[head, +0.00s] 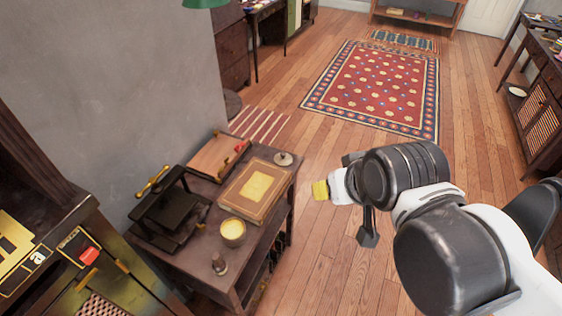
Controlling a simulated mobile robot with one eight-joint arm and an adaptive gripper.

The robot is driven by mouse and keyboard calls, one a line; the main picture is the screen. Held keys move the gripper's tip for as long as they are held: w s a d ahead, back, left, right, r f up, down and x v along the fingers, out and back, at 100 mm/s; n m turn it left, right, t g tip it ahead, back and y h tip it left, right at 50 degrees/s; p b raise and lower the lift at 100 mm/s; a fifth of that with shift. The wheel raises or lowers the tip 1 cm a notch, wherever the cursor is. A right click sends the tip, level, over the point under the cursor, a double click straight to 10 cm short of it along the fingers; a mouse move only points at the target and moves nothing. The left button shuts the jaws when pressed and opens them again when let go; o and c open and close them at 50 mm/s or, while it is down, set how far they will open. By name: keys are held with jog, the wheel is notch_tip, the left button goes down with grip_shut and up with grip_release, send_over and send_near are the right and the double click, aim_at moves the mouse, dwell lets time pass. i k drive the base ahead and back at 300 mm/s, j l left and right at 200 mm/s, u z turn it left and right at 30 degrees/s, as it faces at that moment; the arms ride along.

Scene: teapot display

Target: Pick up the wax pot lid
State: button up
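A small pale round piece with a raised knob (283,158), which looks like the wax pot lid, lies on the far right corner of the dark wooden table. An open pot with yellow wax (233,231) stands nearer on the same table, with no lid on it. My gripper (342,192) is in the air to the right of the table, apart from the lid and pointing roughly left. A yellow end shows at its tip. The view does not show clearly how far its fingers are apart, and no lid is seen in it.
A large book (245,203) lies between the lid and the pot. A wooden board (215,156), a black press (168,210) and a small stamp-like piece (219,266) share the table. A grey wall (110,90) stands behind. The wooden floor (325,240) right of the table is clear.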

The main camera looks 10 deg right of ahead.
aim_at(283, 159)
jog(key=i+l+u, duration=0.2)
jog(key=u, duration=0.2)
jog(key=i+l+u, duration=0.5)
jog(key=l+u, duration=0.15)
jog(key=u, duration=0.15)
jog(key=i+l+u, duration=0.15)
jog(key=l+u, duration=0.25)
